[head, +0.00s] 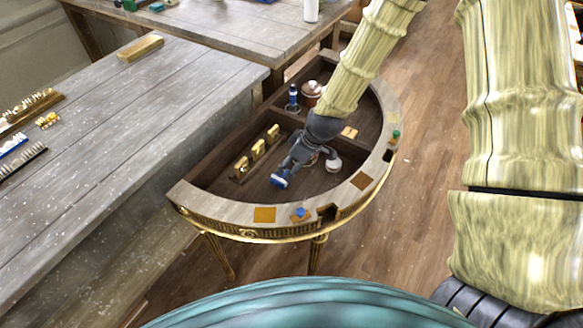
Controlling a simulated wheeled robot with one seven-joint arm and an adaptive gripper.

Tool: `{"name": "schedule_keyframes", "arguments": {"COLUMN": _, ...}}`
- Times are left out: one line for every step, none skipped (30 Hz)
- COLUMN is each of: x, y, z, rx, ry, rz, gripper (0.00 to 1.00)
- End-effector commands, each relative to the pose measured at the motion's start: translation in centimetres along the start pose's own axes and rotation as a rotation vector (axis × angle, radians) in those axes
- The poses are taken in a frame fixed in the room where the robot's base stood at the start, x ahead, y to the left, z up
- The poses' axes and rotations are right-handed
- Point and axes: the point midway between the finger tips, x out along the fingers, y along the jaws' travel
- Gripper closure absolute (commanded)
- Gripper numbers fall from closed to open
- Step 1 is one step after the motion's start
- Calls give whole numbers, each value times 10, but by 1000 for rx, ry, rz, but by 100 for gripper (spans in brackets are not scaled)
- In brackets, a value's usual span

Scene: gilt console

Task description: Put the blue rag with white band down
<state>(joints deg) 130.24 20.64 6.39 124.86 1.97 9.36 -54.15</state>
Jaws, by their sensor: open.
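The blue rag with white band (279,181) is a small bundle inside the half-round gilt console (230,222), low in its sunken dark compartment near the front rim. My gripper (287,171) reaches down into the same compartment. Its fingers are open and their tips are right at the rag. I cannot tell from this view whether they touch it. The gripper and wrist hide part of the compartment floor behind them.
Gold blocks (256,151) stand in a row to the left of my gripper. A white-topped round thing (333,165) is close on its right. A blue bottle (293,98) and a brown jar (311,94) stand behind. The raised rim carries a blue knob (300,213).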

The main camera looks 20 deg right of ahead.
Motion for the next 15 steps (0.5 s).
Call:
{"name": "schedule_keyframes", "arguments": {"x": -5, "y": 0, "z": 0, "rx": 0, "ry": 0, "rz": 0, "gripper": 19}}
{"name": "schedule_keyframes", "arguments": {"x": -8, "y": 0, "z": 0, "rx": 0, "ry": 0, "rz": 0, "gripper": 19}}
{"name": "schedule_keyframes", "arguments": {"x": -11, "y": 0, "z": 0, "rx": 0, "ry": 0, "rz": 0, "gripper": 19}}
{"name": "schedule_keyframes", "arguments": {"x": -14, "y": 0, "z": 0, "rx": 0, "ry": 0, "rz": 0, "gripper": 19}}
{"name": "schedule_keyframes", "arguments": {"x": -16, "y": 0, "z": 0, "rx": 0, "ry": 0, "rz": 0, "gripper": 19}}
{"name": "schedule_keyframes", "arguments": {"x": -18, "y": 0, "z": 0, "rx": 0, "ry": 1, "rz": 0, "gripper": 19}}
{"name": "schedule_keyframes", "arguments": {"x": -20, "y": 0, "z": 0, "rx": 0, "ry": 1, "rz": 1, "gripper": 19}}
{"name": "schedule_keyframes", "arguments": {"x": -22, "y": 0, "z": 0, "rx": 0, "ry": 1, "rz": 1, "gripper": 19}}
{"name": "schedule_keyframes", "arguments": {"x": -24, "y": 0, "z": 0, "rx": 0, "ry": 0, "rz": 0, "gripper": 19}}
{"name": "schedule_keyframes", "arguments": {"x": -24, "y": 0, "z": 0, "rx": 0, "ry": 0, "rz": 0, "gripper": 19}}
{"name": "schedule_keyframes", "arguments": {"x": -25, "y": 0, "z": 0, "rx": 0, "ry": 0, "rz": 0, "gripper": 19}}
{"name": "schedule_keyframes", "arguments": {"x": -26, "y": 0, "z": 0, "rx": 1, "ry": -1, "rz": -1, "gripper": 19}}
{"name": "schedule_keyframes", "arguments": {"x": -27, "y": 0, "z": 0, "rx": 1, "ry": -1, "rz": -1, "gripper": 19}}
{"name": "schedule_keyframes", "arguments": {"x": -27, "y": 0, "z": 0, "rx": 1, "ry": -1, "rz": -1, "gripper": 19}}
{"name": "schedule_keyframes", "arguments": {"x": -27, "y": -1, "z": 0, "rx": 1, "ry": -1, "rz": -1, "gripper": 19}}
